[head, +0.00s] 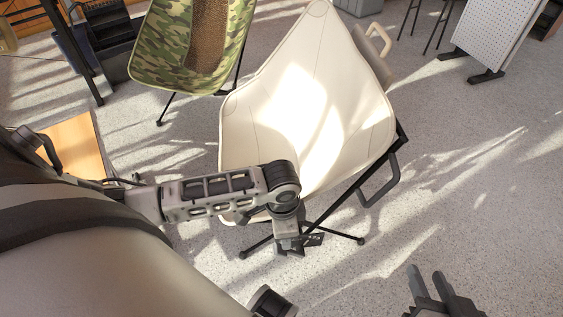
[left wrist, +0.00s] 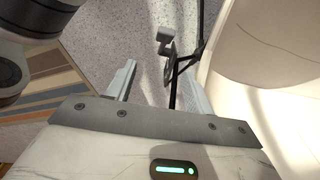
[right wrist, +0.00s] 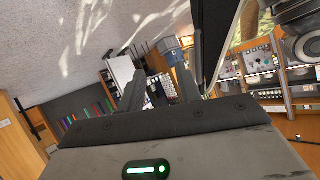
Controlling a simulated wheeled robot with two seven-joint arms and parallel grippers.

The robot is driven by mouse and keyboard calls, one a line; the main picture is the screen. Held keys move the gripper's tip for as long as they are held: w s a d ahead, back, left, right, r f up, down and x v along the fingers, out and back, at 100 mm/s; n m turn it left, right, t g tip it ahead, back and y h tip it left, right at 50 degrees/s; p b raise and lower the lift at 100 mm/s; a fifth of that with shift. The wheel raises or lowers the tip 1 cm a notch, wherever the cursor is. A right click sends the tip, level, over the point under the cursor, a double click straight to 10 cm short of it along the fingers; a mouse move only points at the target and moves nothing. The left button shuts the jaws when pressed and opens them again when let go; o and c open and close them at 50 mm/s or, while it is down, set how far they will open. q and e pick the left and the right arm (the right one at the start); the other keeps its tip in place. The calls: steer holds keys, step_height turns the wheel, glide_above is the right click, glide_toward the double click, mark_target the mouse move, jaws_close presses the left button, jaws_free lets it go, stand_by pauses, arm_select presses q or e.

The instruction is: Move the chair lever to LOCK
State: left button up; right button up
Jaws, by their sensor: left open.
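The cream folding chair (head: 310,110) stands in the middle of the head view on thin black legs. My left gripper (head: 292,246) is low at the chair's front edge, above the floor. In the left wrist view its two fingers (left wrist: 158,70) are apart. A small grey hooked piece (left wrist: 164,38), which looks like the lever, shows between and beyond the fingertips beside the black frame; I cannot tell whether they touch it. No LOCK mark is readable. My right gripper (head: 432,282) is open and empty at the lower right, clear of the chair.
A camouflage chair (head: 190,50) stands behind at the left. A white pegboard stand (head: 490,30) is at the back right. A wooden-topped piece (head: 78,150) is at the left. Sunlit speckled floor (head: 470,160) is clear at the right.

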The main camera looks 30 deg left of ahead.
mark_target(281, 249)
arm_select(q)
steer(key=f+b, duration=0.2)
steer(key=f, duration=0.3)
steer(key=f+b, duration=0.3)
steer(key=f, duration=0.1)
steer(key=f+b, duration=0.2)
steer(key=f, duration=0.3)
steer(key=shift+a+f, duration=0.35)
steer(key=shift+a, duration=0.05)
steer(key=shift+f+b, duration=0.55)
steer(key=shift+f, duration=0.2)
arm_select(e)
steer(key=shift+w+a+r+m+t+y, duration=0.1)
steer(key=shift+a+r+m+t+y, duration=0.35)
steer(key=shift+a+r+t+y, duration=0.3)
steer(key=shift+w+a+r+m+t+y, duration=0.1)
steer(key=shift+a+r+m+t+y, duration=0.45)
steer(key=shift+r, duration=0.4)
steer(key=shift+d, duration=0.1)
arm_select(q)
steer(key=c, duration=0.8)
